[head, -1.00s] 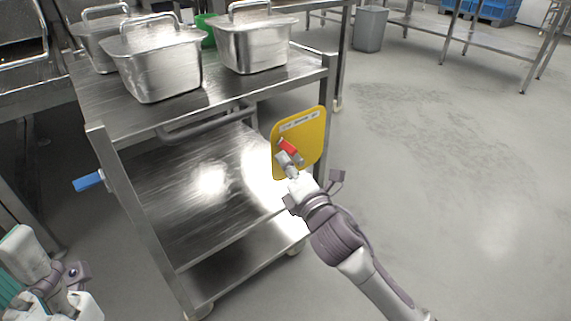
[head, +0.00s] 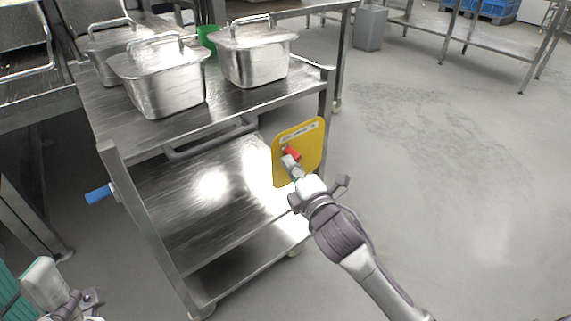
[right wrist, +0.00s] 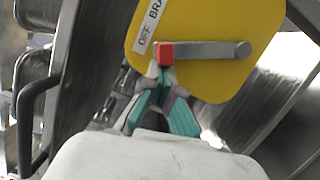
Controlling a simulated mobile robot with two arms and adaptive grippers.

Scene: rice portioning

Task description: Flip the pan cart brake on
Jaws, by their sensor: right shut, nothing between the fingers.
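The pan cart (head: 215,116) is a steel two-shelf trolley. A yellow brake plate (head: 312,146) is on its right end, with a white label; the right wrist view shows the plate (right wrist: 215,20) with "OFF" and part of "BRA". The brake lever (right wrist: 205,50) is a grey bar with a red tip (right wrist: 165,53) near "OFF" and a round pivot at its right. My right gripper (head: 291,165) is shut and empty, its fingertips (right wrist: 163,78) just below the red tip; contact is unclear. My left gripper (head: 60,293) is at the lower left, partly cut off.
Lidded steel pans (head: 165,90) and a green container (head: 207,38) stand on the cart's top. A blue handle (head: 98,194) sticks out at its left. A grey bin (head: 370,28) and steel tables are behind. The floor (head: 450,170) at right is open.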

